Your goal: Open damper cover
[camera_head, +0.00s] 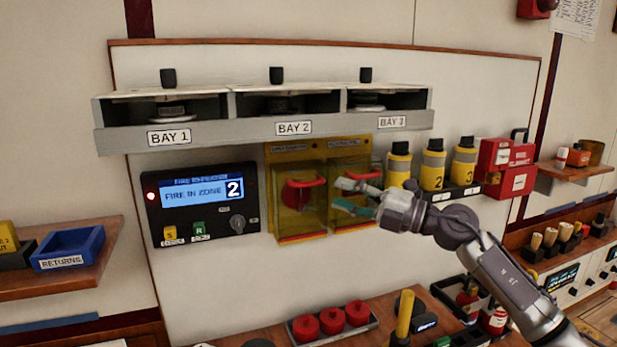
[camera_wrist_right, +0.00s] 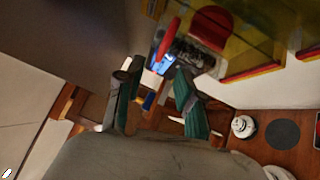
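Two yellow see-through covers hang side by side under the bay shelf. The left cover (camera_head: 290,220) has a red round part behind it and a red lower edge. The right cover (camera_head: 340,160) has a red bar near its middle; its label is too blurred to read. Both look closed. My right gripper (camera_head: 342,194) is open and empty in front of the right cover, its fingertips pointing left. In the right wrist view my gripper (camera_wrist_right: 155,88) has its green-padded fingers apart, with a red bar (camera_wrist_right: 167,38) and yellow panel (camera_wrist_right: 258,50) beyond. My left gripper is not in view.
The fire panel (camera_head: 200,205) reads "FIRE IN ZONE 2" left of the covers. Red knobs (camera_head: 331,320) and an upright yellow cylinder (camera_head: 404,314) stand on the bench below.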

